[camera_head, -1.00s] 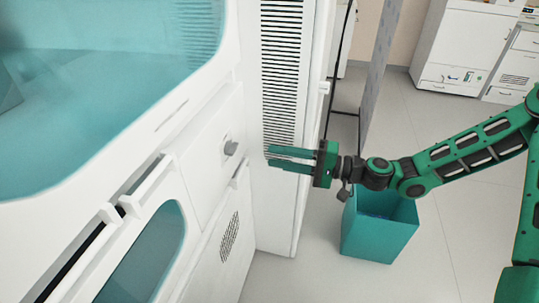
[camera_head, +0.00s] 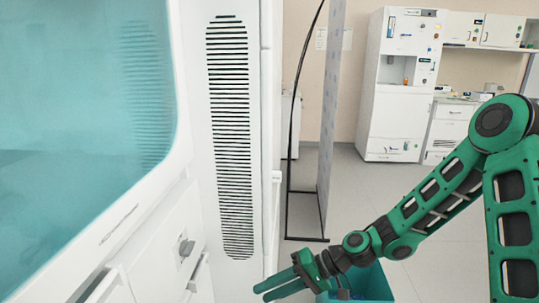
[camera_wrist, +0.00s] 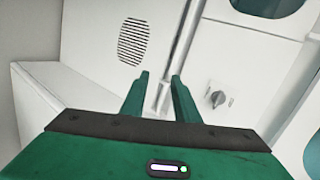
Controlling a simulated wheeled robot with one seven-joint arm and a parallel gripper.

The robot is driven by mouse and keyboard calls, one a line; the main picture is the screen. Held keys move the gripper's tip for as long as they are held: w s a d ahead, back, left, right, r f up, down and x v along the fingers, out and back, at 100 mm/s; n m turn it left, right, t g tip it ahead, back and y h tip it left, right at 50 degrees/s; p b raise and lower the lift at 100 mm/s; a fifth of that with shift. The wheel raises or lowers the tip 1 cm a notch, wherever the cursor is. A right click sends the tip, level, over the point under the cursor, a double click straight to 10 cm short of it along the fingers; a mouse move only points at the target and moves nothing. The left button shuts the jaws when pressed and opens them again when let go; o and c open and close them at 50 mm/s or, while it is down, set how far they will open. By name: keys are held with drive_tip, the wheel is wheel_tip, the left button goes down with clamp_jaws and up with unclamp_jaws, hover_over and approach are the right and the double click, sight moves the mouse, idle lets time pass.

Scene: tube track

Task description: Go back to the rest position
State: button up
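My gripper (camera_head: 279,287) is green and sits low in the middle of the head view, in front of the white cabinet. Its two fingers point left and stand apart with nothing between them. In the wrist view the two green fingertips (camera_wrist: 159,80) are also apart, with the white cabinet front behind them. My green arm reaches in from the right of the head view.
The white cabinet (camera_head: 190,150) with a teal window (camera_head: 80,90) and a grey knob (camera_head: 186,248) fills the left. A teal bin (camera_head: 370,284) stands on the floor below my arm. A white machine (camera_head: 400,90) stands at the back.

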drive_tip(key=s+d+r+m+h, duration=0.1)
drive_tip(key=s+d+h, duration=0.3)
drive_tip(key=d, duration=0.9)
drive_tip(key=s+d+r+m+h, duration=0.15)
drive_tip(key=d+h, duration=0.35)
drive_tip(key=d, duration=0.8)
drive_tip(key=s+d+r+m+h, duration=0.1)
drive_tip(key=s+d+r+m, duration=0.1)
drive_tip(key=s+d+r, duration=0.4)
drive_tip(key=s+d+r+m+h, duration=0.1)
drive_tip(key=s+d+r+m, duration=0.2)
drive_tip(key=s+d+r, duration=0.3)
drive_tip(key=s+d, duration=0.2)
drive_tip(key=s, duration=0.3)
drive_tip(key=shift+d+t+h, duration=0.4)
drive_tip(key=shift+m, duration=0.25)
